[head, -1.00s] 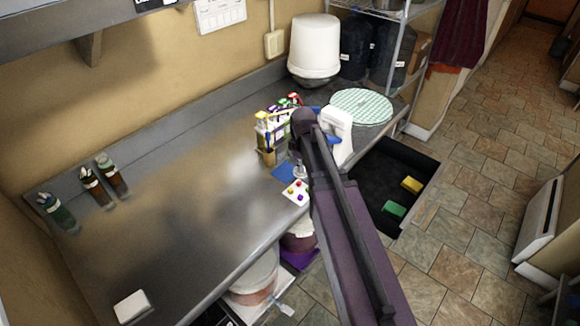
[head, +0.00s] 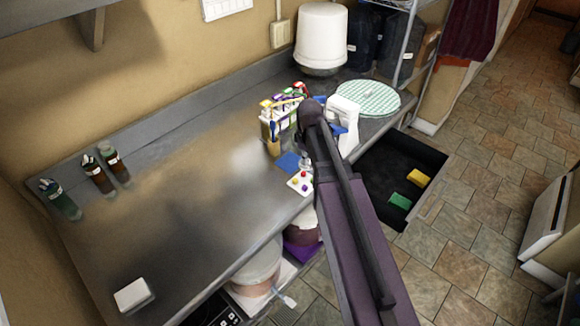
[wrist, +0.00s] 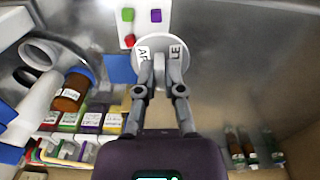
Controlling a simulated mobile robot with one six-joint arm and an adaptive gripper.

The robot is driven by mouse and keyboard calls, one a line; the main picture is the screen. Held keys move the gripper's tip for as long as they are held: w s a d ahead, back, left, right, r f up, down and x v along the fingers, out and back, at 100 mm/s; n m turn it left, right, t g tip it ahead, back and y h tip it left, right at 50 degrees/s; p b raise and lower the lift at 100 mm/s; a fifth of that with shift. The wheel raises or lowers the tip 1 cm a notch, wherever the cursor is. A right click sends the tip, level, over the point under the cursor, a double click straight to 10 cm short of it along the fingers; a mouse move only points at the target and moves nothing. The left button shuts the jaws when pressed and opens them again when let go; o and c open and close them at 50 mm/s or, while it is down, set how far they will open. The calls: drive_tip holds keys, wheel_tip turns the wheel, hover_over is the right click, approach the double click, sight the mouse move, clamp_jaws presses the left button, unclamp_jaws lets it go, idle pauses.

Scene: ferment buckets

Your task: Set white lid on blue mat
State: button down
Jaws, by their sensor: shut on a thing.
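My gripper (wrist: 165,60) is shut on the white lid (wrist: 150,68), a round disc with dark letters, in the wrist view. Its fingers cover the lid's middle. The blue mat (wrist: 120,68) lies just left of the lid there, apart or partly behind it; I cannot tell which. In the head view the flat blue mat (head: 287,162) lies on the counter, left of my gripper (head: 306,164). My arm hides much of the gripper and lid there, so the lid's height over the counter is unclear.
A white board with coloured pieces (head: 300,184) lies near the counter's front edge. A holder with coloured-capped bottles (head: 275,125) stands behind the mat. A white dispenser-like object (head: 344,118) stands to the right. The counter's left middle (head: 200,200) is clear.

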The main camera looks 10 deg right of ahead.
drive_tip(key=shift+m, duration=0.6)
drive_tip(key=f+b, duration=0.2)
drive_tip(key=f, duration=0.1)
drive_tip(key=d+f+b, duration=0.1)
drive_tip(key=f+b, duration=0.1)
drive_tip(key=b, duration=0.1)
drive_tip(key=f+b, duration=0.2)
drive_tip(key=f, duration=0.1)
drive_tip(key=shift+w+d+f+b, duration=0.15)
drive_tip(key=shift+d+f+b, duration=0.1)
drive_tip(key=shift+f+b, duration=0.05)
drive_tip(key=shift+w, duration=0.1)
drive_tip(key=w+a, duration=0.1)
drive_tip(key=w, duration=0.3)
drive_tip(key=w+a+f+b, duration=0.1)
drive_tip(key=w, duration=0.4)
drive_tip(key=w+a, duration=0.1)
drive_tip(key=w, duration=0.4)
drive_tip(key=shift+a+f, duration=0.15)
drive_tip(key=shift+a, duration=0.15)
drive_tip(key=shift+w, duration=0.1)
drive_tip(key=shift+w, duration=0.2)
drive_tip(key=shift+w+a+f+b, duration=0.15)
drive_tip(key=shift+w+f+b, duration=0.3)
drive_tip(key=shift+b, duration=0.15)
drive_tip(key=shift+f+b, duration=1.4)
drive_tip(key=shift+s, duration=0.1)
